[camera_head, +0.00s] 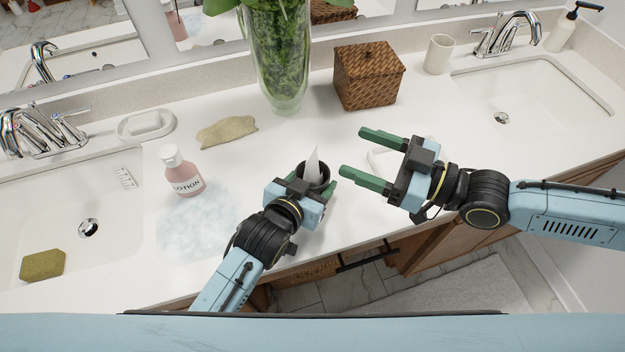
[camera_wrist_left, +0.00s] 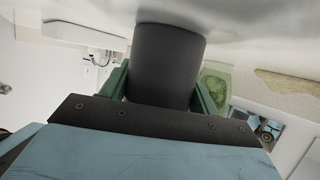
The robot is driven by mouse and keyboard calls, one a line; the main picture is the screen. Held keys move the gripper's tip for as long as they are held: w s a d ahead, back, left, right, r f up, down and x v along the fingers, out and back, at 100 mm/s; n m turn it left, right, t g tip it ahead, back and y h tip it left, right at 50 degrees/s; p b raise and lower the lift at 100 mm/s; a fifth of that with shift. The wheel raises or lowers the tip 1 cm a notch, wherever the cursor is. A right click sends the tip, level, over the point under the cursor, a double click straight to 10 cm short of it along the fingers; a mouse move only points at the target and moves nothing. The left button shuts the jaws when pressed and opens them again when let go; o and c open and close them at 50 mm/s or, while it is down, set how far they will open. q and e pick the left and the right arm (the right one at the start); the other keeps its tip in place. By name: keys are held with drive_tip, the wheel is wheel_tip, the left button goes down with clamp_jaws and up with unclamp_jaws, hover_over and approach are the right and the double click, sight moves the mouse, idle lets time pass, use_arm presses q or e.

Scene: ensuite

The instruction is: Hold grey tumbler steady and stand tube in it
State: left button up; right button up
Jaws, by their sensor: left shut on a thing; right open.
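The dark grey tumbler (camera_head: 325,172) stands on the white counter, and in the left wrist view the tumbler (camera_wrist_left: 167,62) fills the middle between green fingers. My left gripper (camera_head: 312,178) is shut on it. A pale, pointed tube (camera_head: 313,163) stands up out of the tumbler's mouth, tilted slightly; its lower part is hidden inside. My right gripper (camera_head: 362,153) is open and empty, to the right of the tumbler and apart from it, its green fingers pointing left.
A pink lotion bottle (camera_head: 181,172) stands left, beside a cloudy smear (camera_head: 200,222) on the counter. A glass vase (camera_head: 280,60) and wicker box (camera_head: 368,77) stand behind. A white flat tray (camera_head: 381,160) lies partly behind my right gripper. Sinks lie on both sides.

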drive_tip(key=shift+s+d, duration=0.15)
drive_tip(key=shift+d, duration=0.15)
use_arm(q)
drive_tip(key=o, duration=1.2)
drive_tip(key=shift+s, duration=0.1)
drive_tip(key=v, duration=1.2)
drive_tip(key=shift+a, duration=0.1)
